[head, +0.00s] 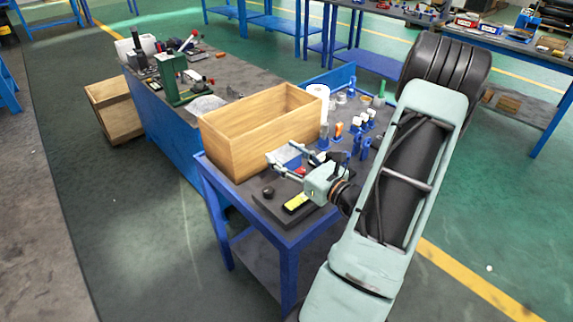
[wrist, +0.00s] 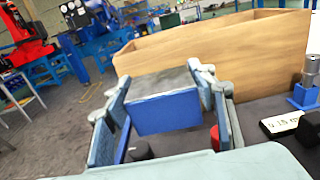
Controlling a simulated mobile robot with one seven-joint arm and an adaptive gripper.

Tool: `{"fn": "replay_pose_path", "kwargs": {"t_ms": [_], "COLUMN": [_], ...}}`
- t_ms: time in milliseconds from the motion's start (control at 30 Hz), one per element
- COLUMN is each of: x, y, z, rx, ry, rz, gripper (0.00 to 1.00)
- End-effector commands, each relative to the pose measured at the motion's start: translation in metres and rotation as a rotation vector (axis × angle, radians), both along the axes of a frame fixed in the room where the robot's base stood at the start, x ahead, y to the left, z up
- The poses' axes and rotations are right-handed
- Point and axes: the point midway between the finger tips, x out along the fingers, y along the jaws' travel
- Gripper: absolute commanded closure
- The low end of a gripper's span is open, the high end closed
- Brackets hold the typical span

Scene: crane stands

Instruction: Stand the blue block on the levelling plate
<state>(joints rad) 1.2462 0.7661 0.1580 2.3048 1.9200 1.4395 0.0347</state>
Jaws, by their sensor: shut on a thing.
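The blue block (wrist: 168,112) is between the fingers of my gripper (wrist: 163,105) in the wrist view, with a blue front face and a grey top. My gripper is shut on it. In the head view my gripper (head: 280,164) is above the table's front part, beside the wooden box, and the block is small and partly covered by the fingers. A dark plate (head: 273,211), which looks like the levelling plate, lies on the table below and in front of the gripper.
An open wooden box (head: 240,150) stands right behind the gripper. Several small blue fixtures (head: 362,147) and a white roll (head: 322,95) stand right of it. A white label (wrist: 283,123) shows in the wrist view. Another wooden crate (head: 112,112) stands on the floor at left.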

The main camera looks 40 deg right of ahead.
Motion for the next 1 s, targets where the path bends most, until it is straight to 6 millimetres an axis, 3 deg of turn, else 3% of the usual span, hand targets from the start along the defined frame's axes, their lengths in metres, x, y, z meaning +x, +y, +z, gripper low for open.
{"fn": "replay_pose_path", "kwargs": {"t_ms": [267,800,1000], "x": [-0.001,-0.001,-0.001], "y": [-0.003,-0.003,-0.003], "z": [-0.011,-0.064,-0.068], "rx": [-0.001,-0.001,-0.001], "ry": [-0.003,-0.003,-0.004], "rz": [-0.005,-0.005,-0.004], "gripper": [0.91,0.91,0.91]}}
